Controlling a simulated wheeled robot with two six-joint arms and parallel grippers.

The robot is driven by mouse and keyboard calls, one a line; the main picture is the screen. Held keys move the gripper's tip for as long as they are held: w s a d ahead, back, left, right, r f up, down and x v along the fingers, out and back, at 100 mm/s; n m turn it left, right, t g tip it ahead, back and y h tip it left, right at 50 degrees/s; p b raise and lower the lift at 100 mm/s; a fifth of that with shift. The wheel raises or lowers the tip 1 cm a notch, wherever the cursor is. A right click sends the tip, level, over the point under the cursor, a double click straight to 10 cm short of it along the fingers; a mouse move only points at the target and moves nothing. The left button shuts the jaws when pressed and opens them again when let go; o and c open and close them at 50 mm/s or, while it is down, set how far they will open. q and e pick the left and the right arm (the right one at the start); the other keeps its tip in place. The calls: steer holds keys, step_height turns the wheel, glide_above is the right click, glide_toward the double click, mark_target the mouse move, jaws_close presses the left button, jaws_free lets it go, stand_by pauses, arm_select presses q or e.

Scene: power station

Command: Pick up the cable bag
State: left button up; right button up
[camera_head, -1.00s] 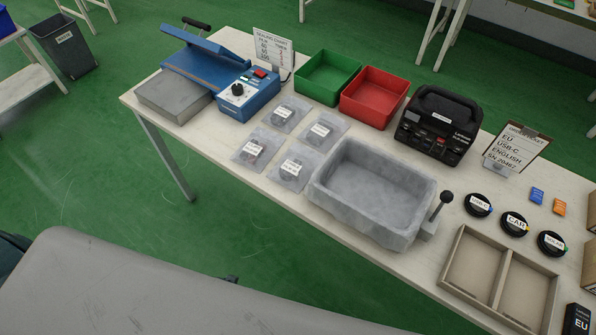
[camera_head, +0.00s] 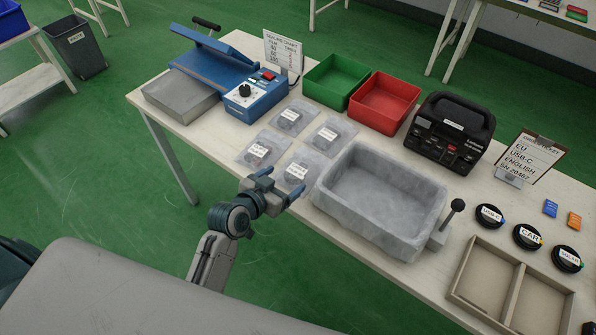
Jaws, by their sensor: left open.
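Several clear bags with white labels lie flat in a group on the table: one at the back left (camera_head: 290,118), one at the back right (camera_head: 327,134), one at the front left (camera_head: 258,150) and one at the front right (camera_head: 297,170). The label print is too small to read surely. My left gripper (camera_head: 279,180) is open and empty, with blue fingertips, at the table's front edge. It is just in front of the front-right bag and partly overlaps its lower side in the picture. Whether it touches the bag cannot be told. My right gripper is out of view.
A grey stone-like basin (camera_head: 380,198) stands just right of the bags. A blue sealer (camera_head: 252,97) is at the back left. Green (camera_head: 336,82) and red (camera_head: 384,101) bins stand behind. A black case (camera_head: 450,131) and a divided tray (camera_head: 512,288) are at the right.

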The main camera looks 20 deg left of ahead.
mark_target(297, 171)
arm_select(q)
steer(key=x, duration=0.2)
steer(key=shift+w+d+f, duration=0.1)
steer(key=shift+w, duration=0.1)
steer(key=shift+w+d+f+p, duration=0.1)
steer(key=shift+w+p, duration=0.25)
steer(key=shift+p, duration=0.05)
steer(key=p+x, duration=0.1)
steer(key=x, duration=0.2)
steer(key=shift+w+f, duration=0.15)
steer(key=shift+w+d+f, duration=0.15)
steer(key=shift+w+f, duration=0.1)
steer(key=shift+w, duration=0.1)
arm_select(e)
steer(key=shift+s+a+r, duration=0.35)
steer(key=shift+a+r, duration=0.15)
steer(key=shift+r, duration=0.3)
arm_select(q)
steer(key=c, duration=1)
steer(key=shift+c, duration=0.4)
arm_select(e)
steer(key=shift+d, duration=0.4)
arm_select(q)
steer(key=shift+r, duration=0.1)
